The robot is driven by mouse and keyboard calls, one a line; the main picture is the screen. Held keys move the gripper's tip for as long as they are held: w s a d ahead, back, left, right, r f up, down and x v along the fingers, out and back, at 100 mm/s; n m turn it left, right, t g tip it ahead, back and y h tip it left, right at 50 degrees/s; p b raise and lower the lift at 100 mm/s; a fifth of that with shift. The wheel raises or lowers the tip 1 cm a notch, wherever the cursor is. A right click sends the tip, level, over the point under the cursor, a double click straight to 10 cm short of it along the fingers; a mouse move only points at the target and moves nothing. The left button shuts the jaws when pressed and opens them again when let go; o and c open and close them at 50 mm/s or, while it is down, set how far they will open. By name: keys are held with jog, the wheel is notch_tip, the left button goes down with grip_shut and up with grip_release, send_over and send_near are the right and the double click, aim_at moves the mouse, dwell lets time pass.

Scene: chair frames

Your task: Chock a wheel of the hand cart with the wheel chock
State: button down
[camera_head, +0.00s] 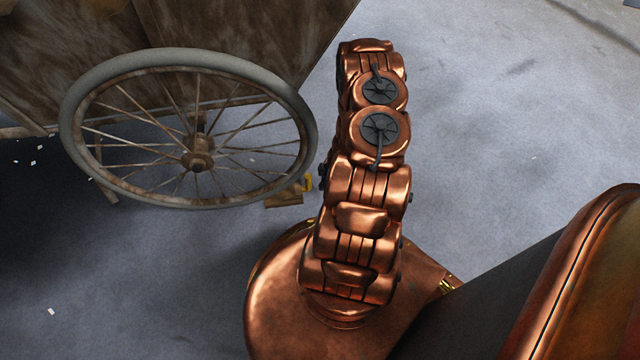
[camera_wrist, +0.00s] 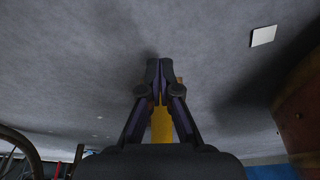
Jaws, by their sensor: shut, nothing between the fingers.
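The hand cart (camera_head: 235,30) stands at the upper left in the head view, with its large spoked wheel (camera_head: 187,62) facing me. A small brown block with a yellow part, which looks like the wheel chock (camera_head: 284,200), lies on the floor by the wheel's lower right rim; I cannot tell whether they touch. My arm partly covers that spot and hides my gripper there. In the wrist view my gripper (camera_wrist: 159,70) is shut and empty, its fingertips together above grey floor. A yellow strip (camera_wrist: 162,125) shows between and behind the fingers. Part of a spoked wheel (camera_wrist: 20,155) shows lower left.
Small white scraps lie on the floor at the left in the head view. A white square (camera_wrist: 263,36) lies on the floor in the wrist view. A large brown shape (camera_wrist: 300,115) stands at the right there. The floor right of my arm in the head view is clear.

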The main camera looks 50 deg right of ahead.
jog(key=p+v, duration=0.3)
jog(key=v, duration=0.7)
jog(key=shift+s+d, duration=0.35)
jog(key=shift+d, duration=0.05)
jog(key=shift+f, duration=0.1)
